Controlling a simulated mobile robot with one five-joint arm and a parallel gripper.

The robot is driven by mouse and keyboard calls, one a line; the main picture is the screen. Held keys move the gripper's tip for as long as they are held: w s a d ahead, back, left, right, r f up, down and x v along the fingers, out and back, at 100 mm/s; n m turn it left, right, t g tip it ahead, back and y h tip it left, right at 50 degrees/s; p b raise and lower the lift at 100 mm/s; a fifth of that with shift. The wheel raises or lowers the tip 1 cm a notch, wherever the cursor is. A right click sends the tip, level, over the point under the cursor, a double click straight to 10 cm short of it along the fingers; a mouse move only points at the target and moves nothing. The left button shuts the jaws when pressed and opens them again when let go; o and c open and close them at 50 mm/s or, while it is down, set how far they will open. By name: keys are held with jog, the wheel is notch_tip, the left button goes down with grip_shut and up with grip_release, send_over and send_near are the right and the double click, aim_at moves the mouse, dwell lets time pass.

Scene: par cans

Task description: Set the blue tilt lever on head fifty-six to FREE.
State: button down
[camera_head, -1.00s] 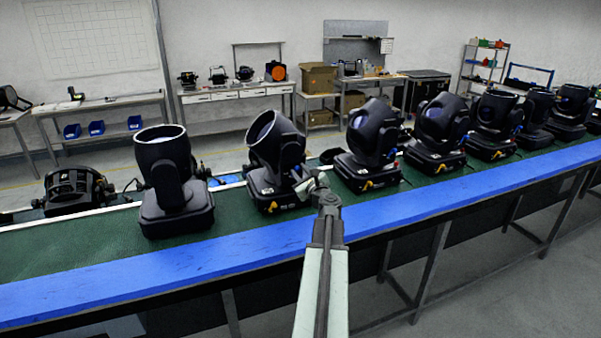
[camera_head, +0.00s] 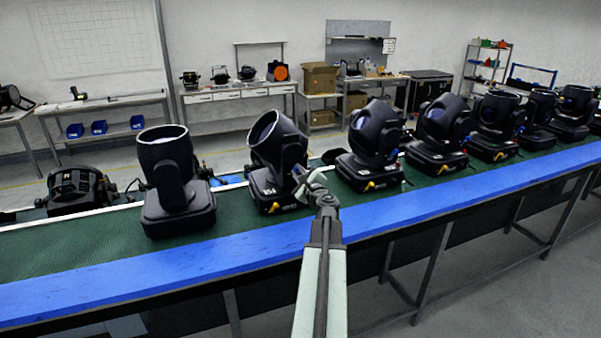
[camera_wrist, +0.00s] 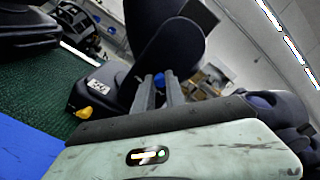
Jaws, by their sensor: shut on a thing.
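The moving head (camera_head: 272,150) before my arm stands on the green belt with its barrel tilted up. Its base shows in the wrist view (camera_wrist: 88,96), with a yellow part and a small white label whose number I cannot read clearly. The blue tilt lever (camera_wrist: 158,78) shows as a small blue piece at the fingertips, against the dark yoke. My gripper (camera_wrist: 159,88) is shut on it, one grey finger on each side. In the head view my gripper (camera_head: 308,181) reaches the right side of this head. The lever's markings are hidden.
A similar head (camera_head: 171,180) stands to the left and another (camera_head: 372,147) close to the right, with several more beyond. A blue rail (camera_head: 150,262) edges the belt (camera_head: 100,248) on my side. Workbenches stand far behind.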

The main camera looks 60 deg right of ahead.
jog(key=shift+w+a+f+n, duration=0.15)
jog(key=shift+a+n, duration=0.1)
jog(key=shift+n, duration=0.9)
jog(key=shift+w+a+n, duration=0.2)
jog(key=shift+a+n, duration=0.1)
jog(key=shift+n, duration=0.9)
jog(key=shift+w+a+f+n, duration=0.15)
jog(key=shift+a+n, duration=0.1)
jog(key=shift+n, duration=0.9)
jog(key=c, duration=1.4)
grip_release()
